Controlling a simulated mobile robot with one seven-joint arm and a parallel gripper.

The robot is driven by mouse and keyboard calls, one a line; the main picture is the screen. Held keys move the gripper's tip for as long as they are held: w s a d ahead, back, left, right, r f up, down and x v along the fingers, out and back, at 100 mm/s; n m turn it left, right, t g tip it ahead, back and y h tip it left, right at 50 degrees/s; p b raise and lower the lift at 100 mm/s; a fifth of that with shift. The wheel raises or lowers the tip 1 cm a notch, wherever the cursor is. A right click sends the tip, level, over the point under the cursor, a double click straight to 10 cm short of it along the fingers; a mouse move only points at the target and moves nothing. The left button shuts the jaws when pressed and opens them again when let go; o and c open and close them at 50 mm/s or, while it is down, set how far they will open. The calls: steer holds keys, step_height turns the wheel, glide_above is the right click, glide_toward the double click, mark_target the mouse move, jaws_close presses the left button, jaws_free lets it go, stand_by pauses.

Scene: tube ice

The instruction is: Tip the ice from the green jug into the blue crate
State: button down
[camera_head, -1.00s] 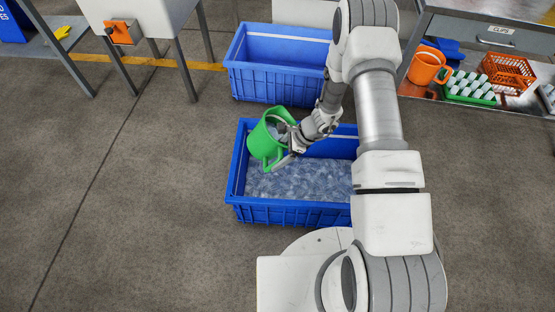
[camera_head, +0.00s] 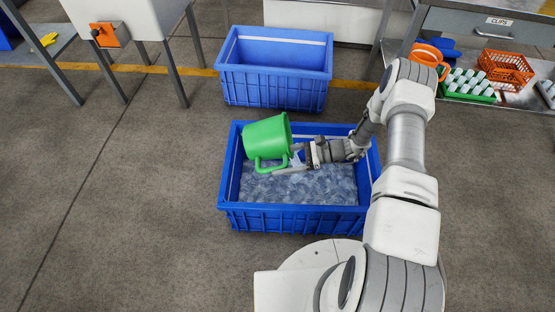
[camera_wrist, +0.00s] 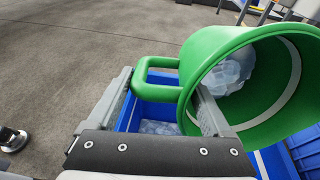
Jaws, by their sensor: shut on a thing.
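The green jug (camera_head: 265,136) is held over the back left of the near blue crate (camera_head: 290,219), tipped far over on its side. Its mouth points to the right in the head view. In the wrist view the jug (camera_wrist: 200,55) shows its open mouth, with clear ice (camera_wrist: 232,72) still inside. My gripper (camera_head: 286,166) is shut on the jug's handle (camera_wrist: 140,75), which runs between the fingers. The near crate has a layer of ice (camera_head: 310,186) on its floor. Whether ice is falling is unclear.
A second blue crate (camera_head: 275,86) stands behind the near one and looks empty. A metal bench at the right holds an orange jug (camera_head: 428,56), an orange basket (camera_head: 508,68) and a green tray (camera_head: 470,93). Open floor lies to the left.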

steer(key=shift+d+f+y, duration=0.65)
steer(key=shift+f+y, duration=0.15)
steer(key=shift+y, duration=0.3)
steer(key=shift+d+y, duration=0.65)
steer(key=shift+y, duration=0.4)
steer(key=shift+d+y, duration=0.65)
steer(key=shift+y, duration=0.4)
